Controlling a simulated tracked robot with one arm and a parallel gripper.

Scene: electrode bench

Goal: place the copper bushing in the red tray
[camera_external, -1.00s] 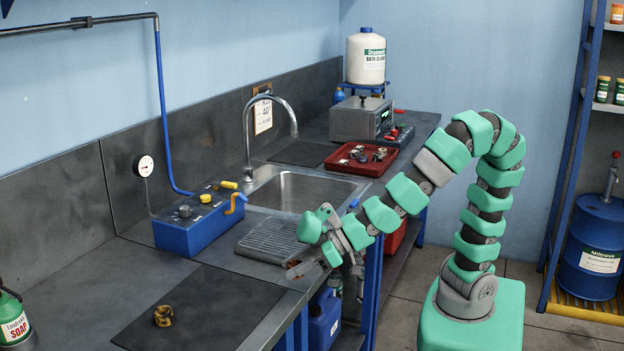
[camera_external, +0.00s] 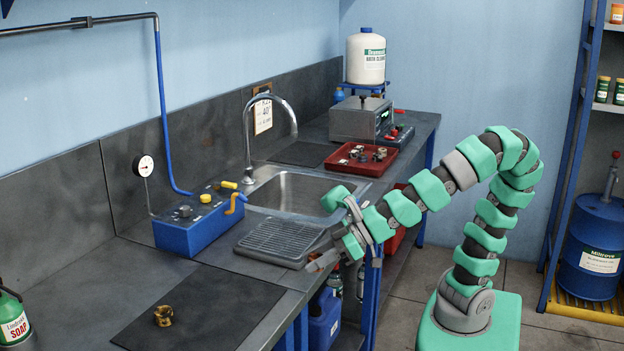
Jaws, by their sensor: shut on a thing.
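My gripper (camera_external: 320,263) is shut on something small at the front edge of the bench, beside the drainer. The held thing is mostly hidden by the fingers, and I cannot make out what it is. A brass- or copper-coloured ring-like bushing (camera_external: 163,315) lies on the dark mat (camera_external: 222,302) at the front left, apart from my gripper. The red tray (camera_external: 386,168) is on the bench beyond the sink, behind and to the right of my gripper. It holds several small metal parts, some dark and some brownish.
The sink (camera_external: 300,187) with its tall faucet (camera_external: 248,140) and the ribbed drainer (camera_external: 282,238) lie between the mat and the tray. A blue control box (camera_external: 197,228) stands left of the drainer. A grey instrument (camera_external: 359,119) stands behind the tray.

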